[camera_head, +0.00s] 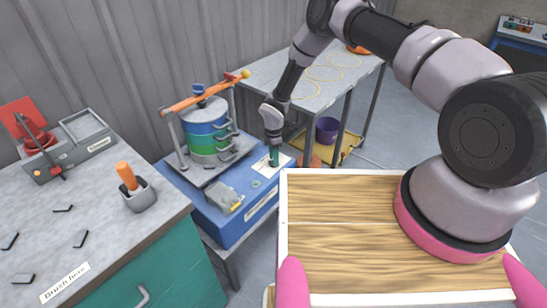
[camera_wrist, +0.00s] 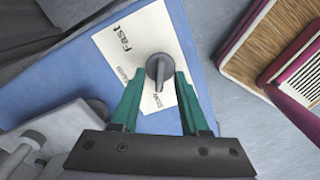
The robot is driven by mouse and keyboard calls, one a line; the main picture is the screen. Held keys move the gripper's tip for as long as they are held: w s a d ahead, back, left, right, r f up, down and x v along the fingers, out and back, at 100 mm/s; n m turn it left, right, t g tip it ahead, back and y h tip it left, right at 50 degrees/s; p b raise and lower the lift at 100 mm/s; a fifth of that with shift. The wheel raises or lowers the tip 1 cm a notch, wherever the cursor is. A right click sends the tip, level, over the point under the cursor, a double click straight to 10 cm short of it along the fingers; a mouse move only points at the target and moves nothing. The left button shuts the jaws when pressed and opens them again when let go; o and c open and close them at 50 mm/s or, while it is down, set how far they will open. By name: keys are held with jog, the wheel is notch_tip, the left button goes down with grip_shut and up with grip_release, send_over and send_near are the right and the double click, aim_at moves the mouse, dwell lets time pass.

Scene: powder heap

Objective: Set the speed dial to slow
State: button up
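The speed dial (camera_wrist: 159,70) is a round grey knob with a raised ridge, on a white card (camera_wrist: 112,52) on the blue machine base (camera_wrist: 60,90). The card reads "Fast" at upper left; smaller words lie nearer my fingers, one looking like "Slow". The ridge runs roughly up and down in the wrist view. My gripper (camera_wrist: 160,76) is open, its teal fingertips on either side of the dial with small gaps showing. In the head view my gripper (camera_head: 274,156) points down at the right end of the machine base (camera_head: 228,222); the dial is hidden there.
A stack of coloured sieves (camera_head: 207,128) under an orange clamp bar (camera_head: 205,93) stands on the machine, left of my gripper. A grey bench (camera_head: 110,225) is at left. A wooden-topped surface (camera_head: 340,240) is in front at right. A trolley (camera_head: 330,72) stands behind.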

notch_tip(320, 180, up, 11)
dwell(0.7)
jog(key=shift+f, duration=0.1)
